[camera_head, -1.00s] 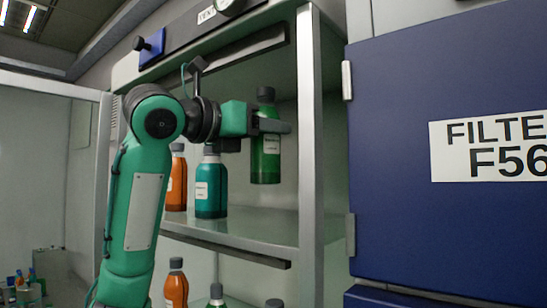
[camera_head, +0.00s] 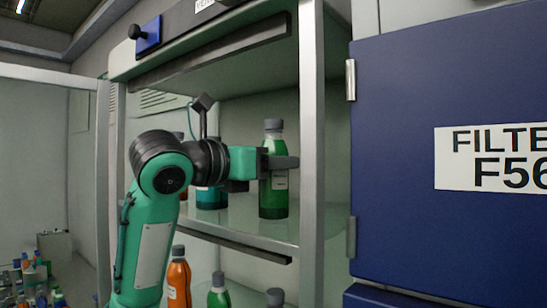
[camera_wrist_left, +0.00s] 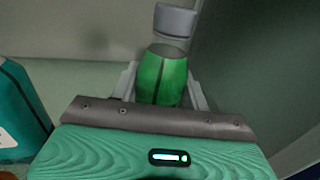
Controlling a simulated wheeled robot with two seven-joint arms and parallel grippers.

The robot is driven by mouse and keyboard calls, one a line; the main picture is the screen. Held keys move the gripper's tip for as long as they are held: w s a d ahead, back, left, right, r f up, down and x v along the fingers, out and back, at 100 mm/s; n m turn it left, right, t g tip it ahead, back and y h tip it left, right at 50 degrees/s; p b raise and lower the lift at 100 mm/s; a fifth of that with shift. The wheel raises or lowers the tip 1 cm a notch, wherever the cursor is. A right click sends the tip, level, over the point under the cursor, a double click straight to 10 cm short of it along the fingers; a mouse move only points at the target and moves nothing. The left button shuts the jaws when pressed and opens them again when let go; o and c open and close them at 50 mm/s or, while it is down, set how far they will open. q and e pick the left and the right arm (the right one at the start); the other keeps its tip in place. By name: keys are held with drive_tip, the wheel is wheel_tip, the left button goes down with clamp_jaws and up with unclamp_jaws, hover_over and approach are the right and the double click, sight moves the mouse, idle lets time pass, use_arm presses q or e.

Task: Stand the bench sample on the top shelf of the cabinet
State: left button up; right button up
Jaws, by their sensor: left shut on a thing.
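The bench sample is a green bottle (camera_head: 273,192) with a grey cap, upright at the right end of the cabinet's top shelf (camera_head: 245,225). My left gripper (camera_head: 280,162) is shut on the bottle around its upper body. The bottle's base looks at or just above the shelf surface; I cannot tell if it touches. In the left wrist view the green bottle (camera_wrist_left: 163,75) stands between the two fingers, with its cap above them. My right gripper is not in view.
A teal bottle (camera_head: 211,197) stands on the same shelf to the left, partly behind my arm. Orange (camera_head: 179,280) and green bottles (camera_head: 219,292) are on the shelf below. A metal post (camera_head: 311,150) and blue filter door (camera_head: 400,220) are close on the right.

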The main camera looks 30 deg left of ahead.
use_arm(q)
drive_tip(key=shift+d, duration=0.15)
drive_tip(key=o, duration=0.8)
drive_tip(key=shift+f, duration=0.15)
drive_tip(key=o, duration=0.5)
drive_tip(key=b+v, duration=0.4)
drive_tip(key=v, duration=0.8)
drive_tip(key=shift+r, duration=0.2)
